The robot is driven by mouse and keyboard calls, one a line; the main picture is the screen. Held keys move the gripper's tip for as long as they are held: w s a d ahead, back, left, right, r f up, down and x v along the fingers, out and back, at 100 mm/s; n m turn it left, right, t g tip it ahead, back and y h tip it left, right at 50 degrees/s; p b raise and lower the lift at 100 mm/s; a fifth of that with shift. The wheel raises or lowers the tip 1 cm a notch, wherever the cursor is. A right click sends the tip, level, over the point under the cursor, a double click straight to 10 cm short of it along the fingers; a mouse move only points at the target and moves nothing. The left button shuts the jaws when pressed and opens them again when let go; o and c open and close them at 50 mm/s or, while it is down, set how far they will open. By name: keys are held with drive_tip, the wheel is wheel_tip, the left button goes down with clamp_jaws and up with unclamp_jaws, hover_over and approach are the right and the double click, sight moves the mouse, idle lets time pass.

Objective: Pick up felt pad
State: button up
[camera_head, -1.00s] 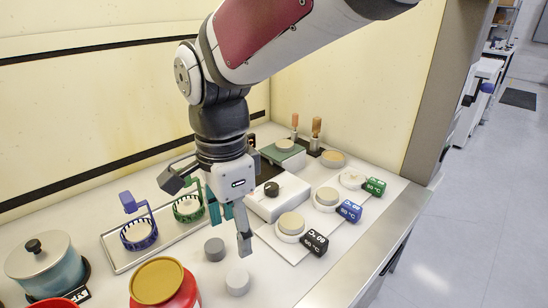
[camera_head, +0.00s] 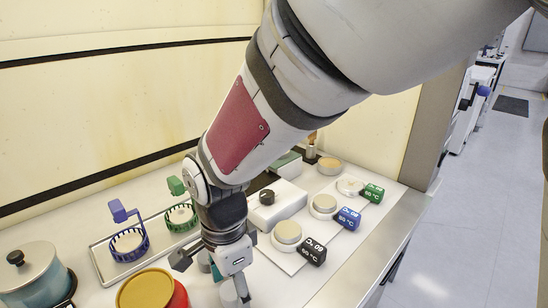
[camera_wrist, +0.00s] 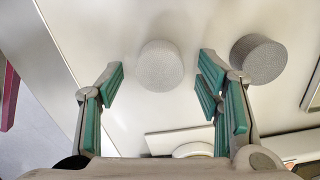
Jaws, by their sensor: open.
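A pale, speckled round pad (camera_wrist: 160,65), which looks like the felt pad, stands on the white bench. In the wrist view it lies between and slightly beyond my fingertips. My gripper (camera_wrist: 161,84) is open, with green-lined fingers on either side and nothing held. A darker grey round pad (camera_wrist: 258,58) stands to the right, outside the right finger. In the head view my gripper (camera_head: 228,288) points down over the bench, and the pale pad (camera_head: 229,294) is partly hidden behind it. The grey pad (camera_head: 204,262) is also partly covered by my arm.
A red jar with a gold lid (camera_head: 147,289) stands close left of my gripper. A blue pot (camera_head: 38,271) and a tray with blue and green baskets (camera_head: 129,245) lie further left. Labelled blocks (camera_head: 313,249) and round pads on discs stand right. The bench's front edge is right.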

drive_tip(key=shift+f, duration=0.5)
drive_tip(key=c, duration=0.9)
drive_tip(key=shift+r, duration=0.5)
wheel_tip(320, 180, up, 3)
drive_tip(key=shift+s+d+f+p, duration=0.1)
drive_tip(key=shift+s+p, duration=0.05)
drive_tip(key=shift+p, duration=0.2)
drive_tip(key=s+d, duration=0.7)
drive_tip(key=s+d+r+p, duration=0.1)
drive_tip(key=s+d, duration=0.3)
drive_tip(key=shift+d+r, duration=0.1)
